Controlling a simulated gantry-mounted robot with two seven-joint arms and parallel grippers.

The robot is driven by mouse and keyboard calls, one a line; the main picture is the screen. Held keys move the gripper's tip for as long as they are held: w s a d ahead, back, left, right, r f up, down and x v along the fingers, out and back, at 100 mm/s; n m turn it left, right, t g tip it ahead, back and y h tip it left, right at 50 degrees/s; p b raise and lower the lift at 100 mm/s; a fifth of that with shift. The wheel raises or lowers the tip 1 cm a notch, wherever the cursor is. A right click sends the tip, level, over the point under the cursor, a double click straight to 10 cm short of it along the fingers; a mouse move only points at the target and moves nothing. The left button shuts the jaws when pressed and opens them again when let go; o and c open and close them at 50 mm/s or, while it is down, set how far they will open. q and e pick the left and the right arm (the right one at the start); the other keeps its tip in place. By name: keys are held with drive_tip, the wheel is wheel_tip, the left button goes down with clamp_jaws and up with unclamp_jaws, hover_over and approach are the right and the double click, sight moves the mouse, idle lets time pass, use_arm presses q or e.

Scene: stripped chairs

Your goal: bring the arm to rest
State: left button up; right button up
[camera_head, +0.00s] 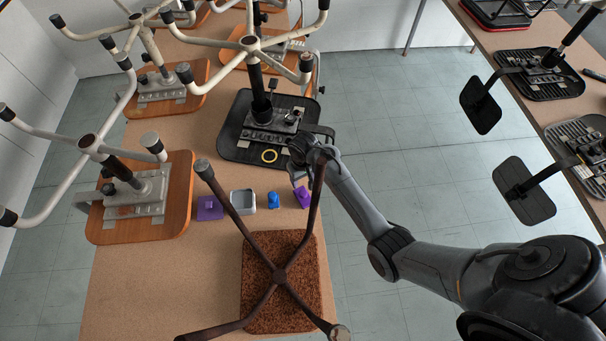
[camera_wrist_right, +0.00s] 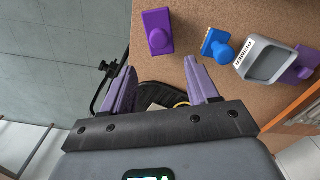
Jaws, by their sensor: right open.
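My right arm reaches in from the right in the head view. Its gripper (camera_head: 303,168) hangs over the table's right side, beside a black upturned chair seat (camera_head: 240,140). In the right wrist view the two purple fingers of my right gripper (camera_wrist_right: 160,85) are apart, with nothing between them. A purple block with a knob (camera_head: 302,197) stands on the table near this gripper; it also shows beyond the fingertips in the wrist view (camera_wrist_right: 158,32). My left gripper is not in view.
A blue knobbed piece (camera_head: 273,200), a grey tray (camera_head: 243,200) and another purple block (camera_head: 209,208) line the brown table (camera_head: 130,270). A yellow ring (camera_head: 269,156) lies on the black seat. Upturned chairs, including a brown-seated one (camera_head: 255,313), raise their legs nearby.

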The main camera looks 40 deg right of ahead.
drive_tip(key=shift+r, duration=0.75)
